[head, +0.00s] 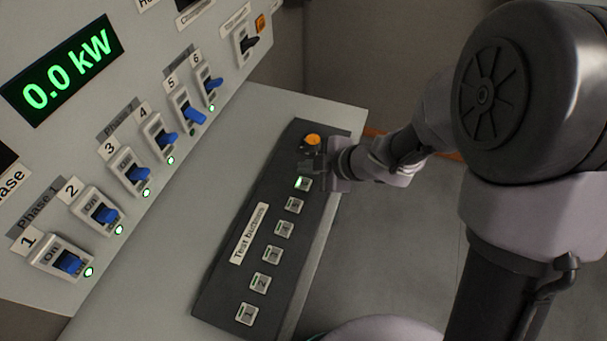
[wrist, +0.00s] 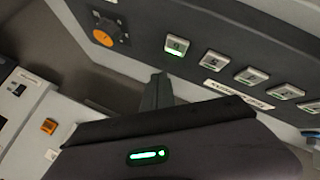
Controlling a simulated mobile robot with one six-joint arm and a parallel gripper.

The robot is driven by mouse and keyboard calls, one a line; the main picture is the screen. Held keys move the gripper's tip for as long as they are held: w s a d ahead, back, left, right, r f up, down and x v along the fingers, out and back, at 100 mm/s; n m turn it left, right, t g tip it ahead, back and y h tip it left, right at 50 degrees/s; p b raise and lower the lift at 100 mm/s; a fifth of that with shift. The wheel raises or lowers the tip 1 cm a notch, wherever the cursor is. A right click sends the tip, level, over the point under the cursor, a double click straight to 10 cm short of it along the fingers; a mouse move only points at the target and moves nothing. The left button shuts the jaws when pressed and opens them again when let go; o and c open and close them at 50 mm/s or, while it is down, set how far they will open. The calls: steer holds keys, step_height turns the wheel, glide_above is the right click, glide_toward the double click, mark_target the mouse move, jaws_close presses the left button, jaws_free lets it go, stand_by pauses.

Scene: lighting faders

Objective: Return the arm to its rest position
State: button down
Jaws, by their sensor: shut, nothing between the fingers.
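My gripper (head: 308,166) is at the upper end of the dark test-button strip in the head view, between the orange knob and the uppermost test button (head: 303,184). Its fingers are shut with nothing between them. In the wrist view the shut fingertips (wrist: 160,82) point toward the strip, near the button marked 6 (wrist: 177,46), whose bar is lit green. I cannot tell whether they touch it. My arm reaches in from the right of the head view.
The test-button strip (head: 222,284) lies on a grey ledge below an upright panel. The panel has several blue-handled switches (head: 104,214), lit green lamps and a display (head: 62,70) reading 0.0 kW. An orange knob (head: 313,140) sits beyond my gripper. Open floor (head: 400,250) lies right of the ledge.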

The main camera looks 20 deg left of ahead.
step_height(320, 180, up, 2)
steer(key=shift+r+p, duration=0.2)
steer(key=shift+p, duration=0.55)
